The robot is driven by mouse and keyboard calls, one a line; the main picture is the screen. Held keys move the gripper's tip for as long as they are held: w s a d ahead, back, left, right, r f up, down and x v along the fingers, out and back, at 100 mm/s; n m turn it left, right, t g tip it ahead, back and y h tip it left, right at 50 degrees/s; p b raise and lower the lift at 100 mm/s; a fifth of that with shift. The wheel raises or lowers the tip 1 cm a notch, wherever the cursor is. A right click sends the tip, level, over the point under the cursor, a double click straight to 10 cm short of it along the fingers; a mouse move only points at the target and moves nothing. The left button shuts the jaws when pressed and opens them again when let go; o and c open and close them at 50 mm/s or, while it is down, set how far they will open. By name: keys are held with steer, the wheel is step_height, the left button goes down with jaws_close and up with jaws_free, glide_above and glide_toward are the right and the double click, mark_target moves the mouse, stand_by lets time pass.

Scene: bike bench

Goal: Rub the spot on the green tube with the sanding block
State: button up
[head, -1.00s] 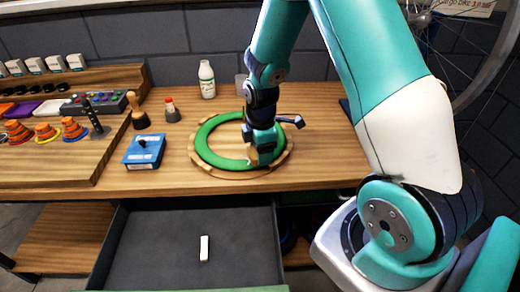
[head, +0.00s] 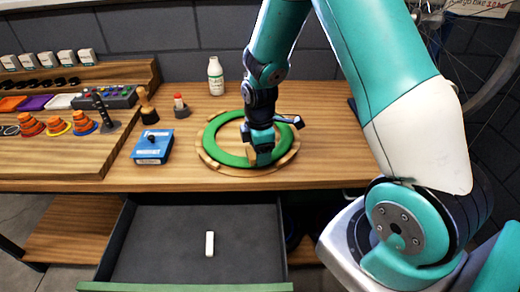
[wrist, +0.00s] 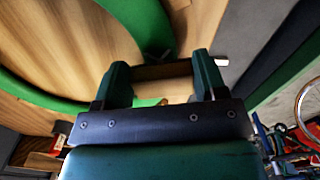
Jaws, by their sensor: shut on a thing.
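The green tube (head: 212,146) is a ring lying in a round wooden cradle (head: 215,164) on the bench. My gripper (head: 263,156) points down at the near right part of the tube. In the wrist view, my gripper (wrist: 163,78) is shut on a brownish block, the sanding block (wrist: 162,71), held between its two fingers. The green tube (wrist: 142,18) runs close beyond the fingers there. I cannot tell whether the block touches the tube. The spot is not visible to me, and my gripper may hide it.
A blue box (head: 153,146), a wooden-handled tool (head: 148,106), a red-capped bottle (head: 180,106) and a white bottle (head: 215,76) stand left of the ring. Below, an open drawer (head: 160,235) holds a white bar (head: 210,243). The bench right of the ring is mostly clear.

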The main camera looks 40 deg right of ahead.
steer(key=shift+d, duration=0.15)
steer(key=shift+s+d, duration=0.2)
steer(key=shift+d, duration=0.4)
steer(key=shift+s+d, duration=0.15)
steer(key=shift+d, duration=0.45)
steer(key=shift+a, duration=0.15)
steer(key=shift+w+a, duration=0.2)
steer(key=shift+a, duration=0.45)
steer(key=shift+w+a, duration=0.2)
steer(key=shift+a, duration=0.4)
steer(key=shift+s+d, duration=0.1)
steer(key=shift+d, duration=0.05)
steer(key=shift+s+d+p, duration=0.15)
steer(key=shift+s+d, duration=0.05)
steer(key=shift+d, duration=0.35)
steer(key=shift+s+d+p, duration=0.15)
steer(key=shift+d, duration=0.4)
steer(key=shift+r, duration=0.1)
